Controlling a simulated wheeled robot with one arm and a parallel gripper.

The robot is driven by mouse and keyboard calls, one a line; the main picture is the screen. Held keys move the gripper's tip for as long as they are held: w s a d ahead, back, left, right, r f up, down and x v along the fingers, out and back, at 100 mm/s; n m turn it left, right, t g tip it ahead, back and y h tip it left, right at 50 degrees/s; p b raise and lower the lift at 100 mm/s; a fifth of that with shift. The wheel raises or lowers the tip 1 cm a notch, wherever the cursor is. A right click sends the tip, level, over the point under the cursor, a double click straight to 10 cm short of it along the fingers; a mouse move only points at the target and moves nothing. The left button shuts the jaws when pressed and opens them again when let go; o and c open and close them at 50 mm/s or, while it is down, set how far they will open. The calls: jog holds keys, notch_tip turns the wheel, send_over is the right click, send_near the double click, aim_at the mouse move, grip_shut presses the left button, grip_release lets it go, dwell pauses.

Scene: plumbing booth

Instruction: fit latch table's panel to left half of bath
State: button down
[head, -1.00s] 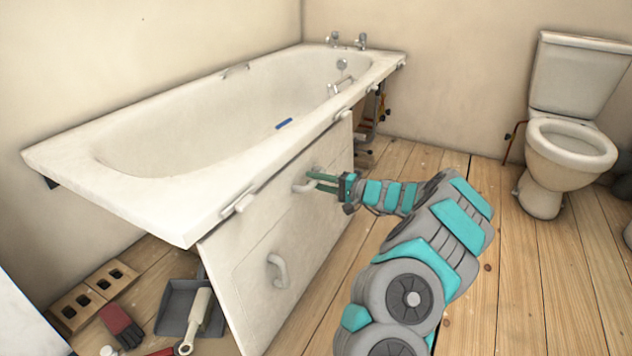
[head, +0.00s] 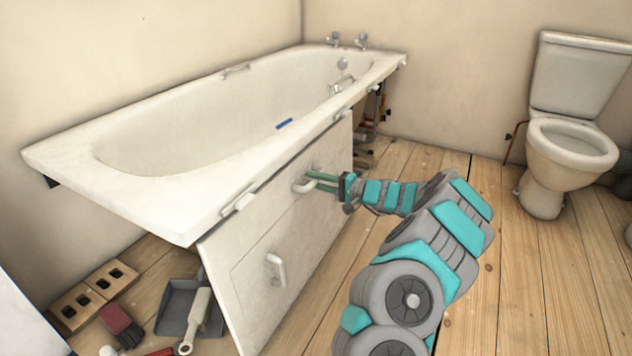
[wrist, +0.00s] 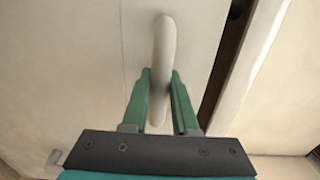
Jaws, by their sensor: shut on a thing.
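The off-white panel (head: 262,268) stands against the left half of the bath's long side, below the rim. It has two handles, and its lower edge looks tilted outward from the bath. My gripper (head: 312,182) is shut on the panel's right handle (head: 301,186). In the wrist view, the green fingers (wrist: 159,100) sit on both sides of the pale handle (wrist: 163,62). The left handle (head: 276,269) is free. The white bath (head: 120,190) has a latch (head: 238,203) on its rim above the panel and another latch (head: 343,114) farther right.
The right half under the bath is open. A toilet (head: 560,130) stands at right. Floorboards (head: 500,270) between are clear.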

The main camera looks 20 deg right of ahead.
jog(key=shift+w+a, duration=0.2)
jog(key=shift+a, duration=0.05)
dwell(0.4)
jog(key=c, duration=0.9)
grip_release()
jog(key=shift+a, duration=0.15)
jog(key=o, duration=0.3)
jog(key=shift+f, duration=0.1)
jog(key=shift+d, duration=0.2)
jog(key=v, duration=0.7)
jog(key=shift+s+d+p, duration=0.25)
jog(key=shift+s+p, duration=0.05)
jog(key=shift+s, duration=0.05)
